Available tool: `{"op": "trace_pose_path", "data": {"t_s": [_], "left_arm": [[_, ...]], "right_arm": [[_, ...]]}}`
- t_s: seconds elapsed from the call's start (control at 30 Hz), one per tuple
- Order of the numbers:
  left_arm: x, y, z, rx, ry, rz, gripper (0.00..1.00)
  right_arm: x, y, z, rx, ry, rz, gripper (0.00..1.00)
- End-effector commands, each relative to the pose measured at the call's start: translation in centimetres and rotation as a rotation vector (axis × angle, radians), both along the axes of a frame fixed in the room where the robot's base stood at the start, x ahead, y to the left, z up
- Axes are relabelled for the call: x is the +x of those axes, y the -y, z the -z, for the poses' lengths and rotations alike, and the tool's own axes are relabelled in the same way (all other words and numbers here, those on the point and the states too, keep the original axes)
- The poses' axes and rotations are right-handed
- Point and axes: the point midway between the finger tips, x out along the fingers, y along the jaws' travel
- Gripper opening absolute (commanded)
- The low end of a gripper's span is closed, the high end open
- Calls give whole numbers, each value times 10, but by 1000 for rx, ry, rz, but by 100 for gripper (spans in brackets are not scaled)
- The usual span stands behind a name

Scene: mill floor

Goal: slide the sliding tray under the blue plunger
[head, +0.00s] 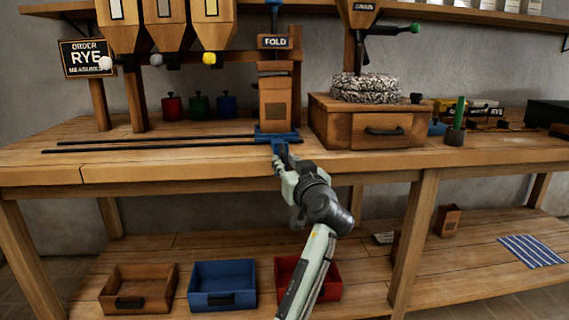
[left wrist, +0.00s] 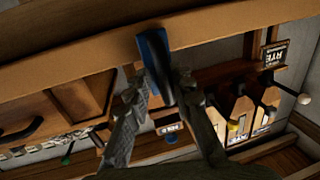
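The blue sliding tray (head: 270,136) sits at the right end of two dark rails on the bench, below the FOLD sign. A brown paper bag (head: 273,110) stands upright on it. A blue part (head: 274,3), perhaps the plunger's top, shows above the FOLD sign at the picture's top edge. My right gripper is not in view.
The dark rails (head: 150,144) run left, clear of objects, below hoppers (head: 165,28). Red, green and blue weights (head: 199,107) stand behind them. A wooden grain mill (head: 368,124) with a drawer stands close right of the tray. Bins (head: 222,283) lie on the lower shelf.

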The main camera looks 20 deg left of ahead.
Motion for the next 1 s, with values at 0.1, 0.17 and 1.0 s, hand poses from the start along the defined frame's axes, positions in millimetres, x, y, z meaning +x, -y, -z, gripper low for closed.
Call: {"op": "trace_pose_path", "data": {"t_s": [0.1,0.17,1.0], "left_arm": [[0,-1,0,1,1,-1,21],[0,-1,-1,1,1,-1,21],[0,0,-100,0,0,0,21]], "right_arm": [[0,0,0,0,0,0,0],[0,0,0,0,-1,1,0],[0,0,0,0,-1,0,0]]}}
